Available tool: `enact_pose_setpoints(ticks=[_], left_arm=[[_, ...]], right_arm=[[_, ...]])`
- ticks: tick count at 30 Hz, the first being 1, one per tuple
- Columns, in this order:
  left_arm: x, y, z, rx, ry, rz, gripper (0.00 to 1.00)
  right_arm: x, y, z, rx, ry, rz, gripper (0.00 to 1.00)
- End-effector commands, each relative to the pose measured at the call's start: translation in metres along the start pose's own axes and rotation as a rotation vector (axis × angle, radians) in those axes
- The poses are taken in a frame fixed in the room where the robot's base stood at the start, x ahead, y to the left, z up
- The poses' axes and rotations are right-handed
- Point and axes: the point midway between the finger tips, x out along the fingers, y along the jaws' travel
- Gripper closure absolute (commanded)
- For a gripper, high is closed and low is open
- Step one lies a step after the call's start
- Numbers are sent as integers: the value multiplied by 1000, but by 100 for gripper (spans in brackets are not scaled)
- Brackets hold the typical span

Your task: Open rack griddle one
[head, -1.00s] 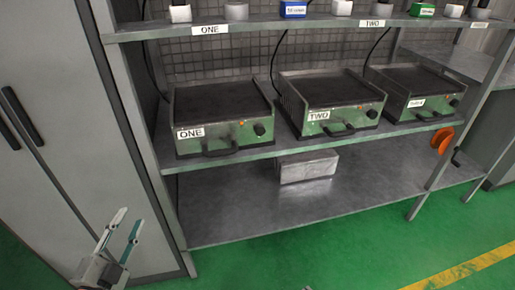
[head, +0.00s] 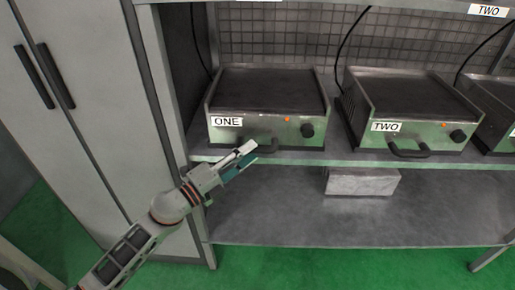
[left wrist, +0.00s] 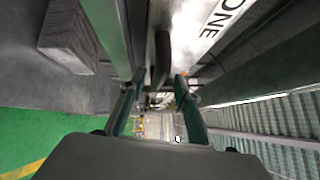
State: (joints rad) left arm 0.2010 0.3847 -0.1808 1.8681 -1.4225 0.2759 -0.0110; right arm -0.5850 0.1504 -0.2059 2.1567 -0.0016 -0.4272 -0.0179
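Griddle one (head: 268,92) is a green and steel box with a dark top plate, on the middle shelf at the left. It has an "ONE" label (head: 227,121), an orange light and a black knob (head: 307,130). Its dark front handle (head: 268,146) is partly hidden behind my left gripper (head: 249,153). The gripper is open at the handle. In the left wrist view the dark handle (left wrist: 161,58) shows between and beyond the spread fingers (left wrist: 160,84); I cannot tell whether they touch it. My right gripper is out of view.
Griddle two (head: 408,98) stands to the right, with a third griddle (head: 499,110) at the edge. A metal block (head: 362,182) lies on the lower shelf (head: 290,215). A grey cabinet (head: 95,100) stands at the left. Green floor is clear in front.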

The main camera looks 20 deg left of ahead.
Motion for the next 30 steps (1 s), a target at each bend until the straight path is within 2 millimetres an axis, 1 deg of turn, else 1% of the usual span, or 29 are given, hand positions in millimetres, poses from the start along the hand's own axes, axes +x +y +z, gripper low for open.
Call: enact_pose_setpoints(ticks=[1,6,10,17,21,30], left_arm=[[8,-2,1,2,0,-3,68],[25,0,0,-1,0,-1,68],[30,1,0,-2,-1,2,68],[30,1,0,-2,-1,2,68],[30,1,0,-2,-1,2,100],[28,0,-2,-2,0,2,100]], right_arm=[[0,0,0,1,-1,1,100],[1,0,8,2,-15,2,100],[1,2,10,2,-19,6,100],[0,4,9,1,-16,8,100],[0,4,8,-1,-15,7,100],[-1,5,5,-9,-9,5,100]])
